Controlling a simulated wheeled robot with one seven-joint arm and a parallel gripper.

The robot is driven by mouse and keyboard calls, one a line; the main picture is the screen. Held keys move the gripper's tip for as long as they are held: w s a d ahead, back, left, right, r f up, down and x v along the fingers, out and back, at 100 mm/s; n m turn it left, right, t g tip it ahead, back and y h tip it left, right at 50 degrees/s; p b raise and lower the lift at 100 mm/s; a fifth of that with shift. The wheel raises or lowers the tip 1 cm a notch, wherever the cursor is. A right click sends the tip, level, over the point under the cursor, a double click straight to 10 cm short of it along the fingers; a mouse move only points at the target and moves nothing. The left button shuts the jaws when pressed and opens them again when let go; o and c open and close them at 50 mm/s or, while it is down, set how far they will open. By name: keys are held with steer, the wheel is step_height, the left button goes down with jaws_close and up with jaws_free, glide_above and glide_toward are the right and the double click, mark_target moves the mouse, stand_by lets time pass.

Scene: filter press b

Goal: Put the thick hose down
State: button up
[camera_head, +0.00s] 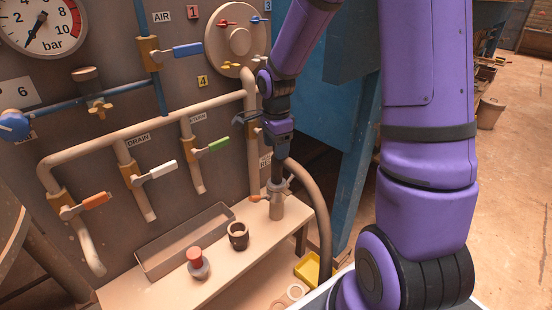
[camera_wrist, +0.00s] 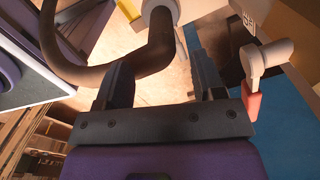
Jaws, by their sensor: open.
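The thick hose (camera_head: 321,215) is brown and arches from near the bench fitting down past the bench's right end. In the wrist view, the thick hose (camera_wrist: 88,74) bends in from the left and passes up between my fingers towards a pale cylindrical part. My gripper (camera_head: 281,175) points down over the grey bench fitting (camera_head: 277,207) with an orange handle. In the wrist view, my gripper (camera_wrist: 160,68) has its two dark fingers apart, on either side of the hose. I cannot tell whether either finger touches it. The hose's upper end is partly hidden by my gripper in the head view.
Pipes with coloured valve handles cover the wall behind. A blue frame (camera_head: 352,190) stands to the right. A yellow box (camera_head: 308,268) sits low beside the hose.

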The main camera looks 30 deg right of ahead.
step_height(320, 180, up, 5)
steer(key=shift+r, duration=0.2)
steer(key=shift+s+r, duration=0.1)
steer(key=shift+r, duration=0.45)
steer(key=s+a+r+n+t, duration=0.2)
steer(key=s+a+r+n, duration=0.1)
steer(key=s+r+n, duration=0.5)
steer(key=s+a+r+n+t, duration=0.3)
steer(key=s+r+n, duration=0.5)
steer(key=s+n, duration=0.3)
steer(key=s, duration=0.4)
steer(key=shift+s, duration=0.2)
steer(key=shift+a, duration=0.1)
